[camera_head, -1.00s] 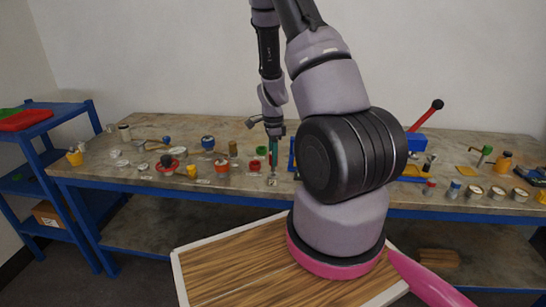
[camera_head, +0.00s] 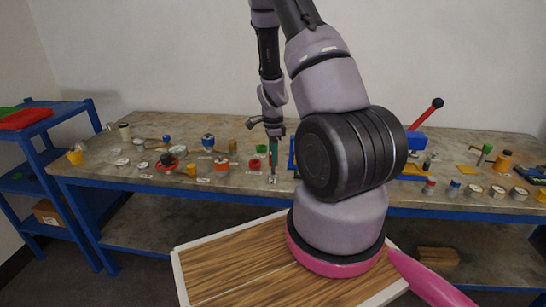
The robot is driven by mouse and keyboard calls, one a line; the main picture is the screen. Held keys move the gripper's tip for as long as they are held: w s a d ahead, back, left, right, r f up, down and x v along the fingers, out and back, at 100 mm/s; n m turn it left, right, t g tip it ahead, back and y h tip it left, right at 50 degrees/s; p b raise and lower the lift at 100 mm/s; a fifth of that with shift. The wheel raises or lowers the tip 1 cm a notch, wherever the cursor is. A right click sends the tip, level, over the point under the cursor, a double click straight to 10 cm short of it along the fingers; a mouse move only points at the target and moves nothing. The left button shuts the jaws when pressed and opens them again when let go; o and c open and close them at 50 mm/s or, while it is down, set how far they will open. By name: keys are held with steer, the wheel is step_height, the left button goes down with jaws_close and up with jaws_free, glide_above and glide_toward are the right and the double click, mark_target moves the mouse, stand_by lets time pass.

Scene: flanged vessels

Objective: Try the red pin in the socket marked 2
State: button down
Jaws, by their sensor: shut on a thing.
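A small grey fitting (camera_head: 272,180) shows just below the gripper on the bench. I cannot tell whether the held thing touches it. I cannot tell which socket is marked 2.
A red ring-shaped part (camera_head: 254,164) and a green-topped part (camera_head: 261,149) stand close left of the gripper. Several flanged vessels crowd the left, including a red-based one (camera_head: 167,161). A blue shelf (camera_head: 50,150) is far left.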

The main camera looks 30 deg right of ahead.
steer(key=shift+f, duration=1.85)
stand_by(0.4)
steer(key=shift+r, duration=0.15)
stand_by(0.9)
steer(key=shift+r, duration=2.1)
steer(key=shift+r, duration=3)
